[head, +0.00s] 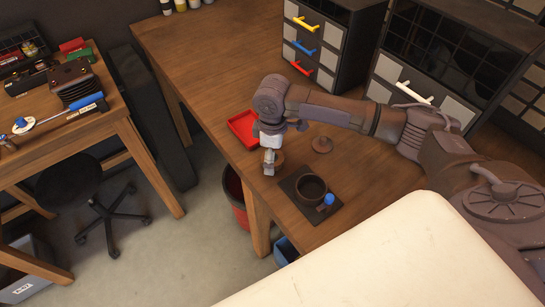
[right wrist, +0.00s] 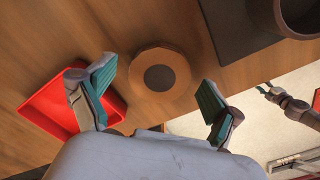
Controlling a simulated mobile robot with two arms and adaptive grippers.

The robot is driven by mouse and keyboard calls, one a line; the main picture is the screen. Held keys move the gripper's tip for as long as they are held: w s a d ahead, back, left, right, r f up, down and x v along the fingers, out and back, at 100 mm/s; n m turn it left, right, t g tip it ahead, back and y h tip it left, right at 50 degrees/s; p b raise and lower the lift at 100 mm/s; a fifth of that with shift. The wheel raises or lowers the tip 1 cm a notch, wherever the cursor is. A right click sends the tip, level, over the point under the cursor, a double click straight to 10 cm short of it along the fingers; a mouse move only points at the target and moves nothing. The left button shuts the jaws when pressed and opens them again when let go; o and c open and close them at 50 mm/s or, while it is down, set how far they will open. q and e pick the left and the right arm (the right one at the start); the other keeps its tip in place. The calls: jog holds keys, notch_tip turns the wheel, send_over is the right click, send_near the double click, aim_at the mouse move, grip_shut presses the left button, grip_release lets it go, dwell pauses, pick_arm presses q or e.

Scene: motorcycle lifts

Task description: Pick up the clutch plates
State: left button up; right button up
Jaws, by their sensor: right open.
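The clutch plates appear to be a round brown stack, whose edge shows beside my right gripper in the head view (head: 279,158). In the right wrist view they are a light brown ring with a dark round centre (right wrist: 160,68), lying on the wooden bench. My right gripper (head: 270,164) points down above the bench edge, partly covering the stack. In the right wrist view its two teal-padded fingers (right wrist: 158,82) are spread wide, with the ring between and just beyond the tips. I see no contact.
A red tray (head: 241,128) lies close to the gripper. A dark mat (head: 294,198) holds a dark round pot (head: 311,187) and a blue-ended item (head: 328,200). A small brown flanged part (head: 322,144) stands behind. Drawer cabinets (head: 330,50) line the bench's back.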

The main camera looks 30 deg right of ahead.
jog(key=c, duration=1.4)
jog(key=shift+c, duration=0.5)
jog(key=shift+r, duration=0.1)
